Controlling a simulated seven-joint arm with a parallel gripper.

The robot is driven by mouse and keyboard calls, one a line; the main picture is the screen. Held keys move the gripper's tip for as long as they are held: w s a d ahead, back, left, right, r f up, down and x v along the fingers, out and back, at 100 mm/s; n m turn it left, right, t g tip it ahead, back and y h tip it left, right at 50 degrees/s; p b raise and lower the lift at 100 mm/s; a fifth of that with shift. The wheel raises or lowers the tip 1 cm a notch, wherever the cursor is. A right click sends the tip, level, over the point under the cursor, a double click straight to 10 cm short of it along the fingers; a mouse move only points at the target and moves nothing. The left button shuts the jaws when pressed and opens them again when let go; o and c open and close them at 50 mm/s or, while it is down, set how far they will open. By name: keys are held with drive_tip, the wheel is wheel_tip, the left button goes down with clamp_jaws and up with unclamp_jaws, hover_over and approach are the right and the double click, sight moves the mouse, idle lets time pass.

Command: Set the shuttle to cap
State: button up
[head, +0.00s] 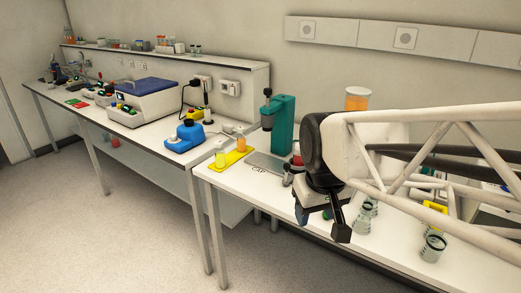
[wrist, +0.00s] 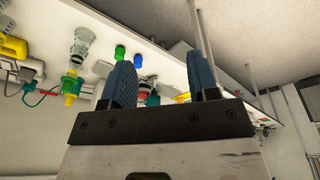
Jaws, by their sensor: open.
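A teal press (head: 279,122) stands on the right-hand bench. A grey plate (head: 262,163) lies at its foot, and the bench in front of it reads "CAP". A small dark-topped knob (head: 288,175) sits near the plate; I cannot tell whether it belongs to the shuttle. My gripper (head: 322,222) hangs at the bench's front edge, right of the lettering, and hides part of the bench behind it. In the wrist view my gripper (wrist: 163,70) has its two blue fingers well apart, with nothing held between them.
A yellow tray (head: 237,157) with juice cups lies left of the press. Several glass beakers (head: 433,247) stand at the right, below my arm. An orange-filled container (head: 357,98) is behind my arm. A blue device (head: 186,136) sits on the left bench. Floor in front is clear.

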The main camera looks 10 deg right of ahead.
drive_tip(key=w+d+r+n, duration=0.1)
drive_tip(key=w+n, duration=0.1)
drive_tip(key=w, duration=1)
drive_tip(key=n+g, duration=0.2)
drive_tip(key=n, duration=0.4)
approach(287, 164)
drive_tip(key=shift+s+f, duration=0.45)
drive_tip(key=shift+s, duration=0.1)
drive_tip(key=shift+w+f, duration=0.35)
drive_tip(key=shift+w, duration=0.2)
drive_tip(key=shift+f, duration=0.1)
drive_tip(key=shift+f, duration=3.8)
clamp_jaws()
